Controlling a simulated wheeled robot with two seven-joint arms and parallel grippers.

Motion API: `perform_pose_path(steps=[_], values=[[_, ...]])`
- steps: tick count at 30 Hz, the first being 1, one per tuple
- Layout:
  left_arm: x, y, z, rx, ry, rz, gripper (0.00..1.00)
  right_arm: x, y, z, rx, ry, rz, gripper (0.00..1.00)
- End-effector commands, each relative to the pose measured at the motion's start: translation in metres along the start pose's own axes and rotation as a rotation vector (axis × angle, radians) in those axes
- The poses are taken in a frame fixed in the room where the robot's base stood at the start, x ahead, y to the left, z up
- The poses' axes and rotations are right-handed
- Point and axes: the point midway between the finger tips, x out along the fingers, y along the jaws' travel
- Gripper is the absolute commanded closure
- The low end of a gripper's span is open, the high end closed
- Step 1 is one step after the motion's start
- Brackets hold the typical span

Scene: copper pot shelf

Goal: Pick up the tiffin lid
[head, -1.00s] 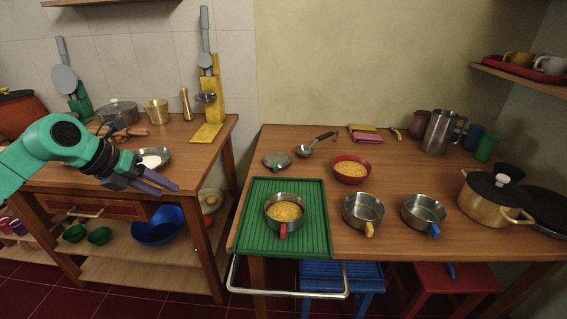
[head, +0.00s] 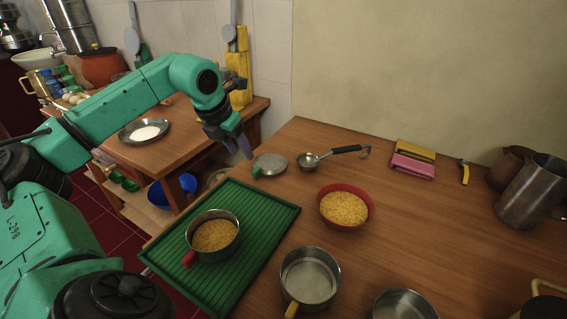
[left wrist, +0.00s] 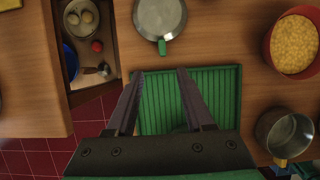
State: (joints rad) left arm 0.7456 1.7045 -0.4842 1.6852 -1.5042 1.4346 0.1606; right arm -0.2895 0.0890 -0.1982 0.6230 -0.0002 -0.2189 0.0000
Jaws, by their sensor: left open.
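The tiffin lid (head: 271,164) is a round grey metal disc with a small green tab. It lies flat on the wooden table, behind the green ribbed tray. My left gripper (head: 241,149) is open and empty, above and just left of the lid in the head view. In the left wrist view the lid (left wrist: 160,16) is at the top, cut by the frame edge, with its green tab pointing toward the open fingers (left wrist: 159,74). The fingers are apart from the lid. My right gripper is out of view.
A ladle (head: 309,160) lies right of the lid. A red bowl of yellow food (head: 346,222) stands in front of it. The green tray (head: 190,285) holds a filled steel tiffin bowl (head: 214,236). An empty steel bowl (head: 310,277) stands nearby. A gap separates the two tables.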

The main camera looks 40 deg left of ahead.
Motion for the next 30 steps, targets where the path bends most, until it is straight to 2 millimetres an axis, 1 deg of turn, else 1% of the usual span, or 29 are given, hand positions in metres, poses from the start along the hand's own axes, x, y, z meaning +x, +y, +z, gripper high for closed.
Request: perform_pose_path(steps=[1, 3, 5, 6, 11, 14, 16, 19, 24, 25, 26, 27, 29, 30], values=[[0.015, -0.001, -0.001, -0.001, 0.004, -0.003, 0.47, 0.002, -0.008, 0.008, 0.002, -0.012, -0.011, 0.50], [0.034, -0.001, 0.000, -0.001, 0.002, -0.004, 0.47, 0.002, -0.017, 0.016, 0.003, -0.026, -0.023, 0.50], [0.047, -0.001, 0.000, 0.000, 0.002, -0.004, 0.47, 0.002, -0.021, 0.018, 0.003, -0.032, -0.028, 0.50], [0.054, -0.001, 0.000, -0.001, 0.002, -0.004, 0.47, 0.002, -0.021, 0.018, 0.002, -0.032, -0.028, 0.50], [0.073, -0.004, 0.003, 0.000, 0.001, -0.005, 0.47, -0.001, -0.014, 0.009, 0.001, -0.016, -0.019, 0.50], [0.092, -0.009, 0.007, 0.000, 0.000, -0.007, 0.47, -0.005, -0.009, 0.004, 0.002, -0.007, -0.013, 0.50], [0.106, -0.008, 0.007, -0.001, 0.002, -0.004, 0.47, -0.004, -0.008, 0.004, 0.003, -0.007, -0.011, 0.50], [0.116, -0.008, 0.007, -0.001, 0.000, -0.003, 0.47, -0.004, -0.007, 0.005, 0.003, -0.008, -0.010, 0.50], [0.117, -0.007, 0.007, 0.000, 0.000, -0.001, 0.47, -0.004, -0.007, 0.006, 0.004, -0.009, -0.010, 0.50], [0.117, -0.007, 0.007, 0.000, 0.000, -0.001, 0.51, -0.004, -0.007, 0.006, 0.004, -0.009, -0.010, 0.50], [0.117, -0.007, 0.007, 0.000, 0.000, -0.002, 0.63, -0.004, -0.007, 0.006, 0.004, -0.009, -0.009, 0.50], [0.117, -0.007, 0.007, 0.000, 0.000, -0.002, 0.78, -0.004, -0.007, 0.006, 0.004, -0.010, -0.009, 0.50], [0.117, -0.007, 0.007, 0.000, 0.000, -0.002, 1.00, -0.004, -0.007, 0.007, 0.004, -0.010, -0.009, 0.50], [0.117, -0.007, 0.007, 0.000, 0.000, -0.002, 1.00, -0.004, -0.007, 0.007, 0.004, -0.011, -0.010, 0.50]])
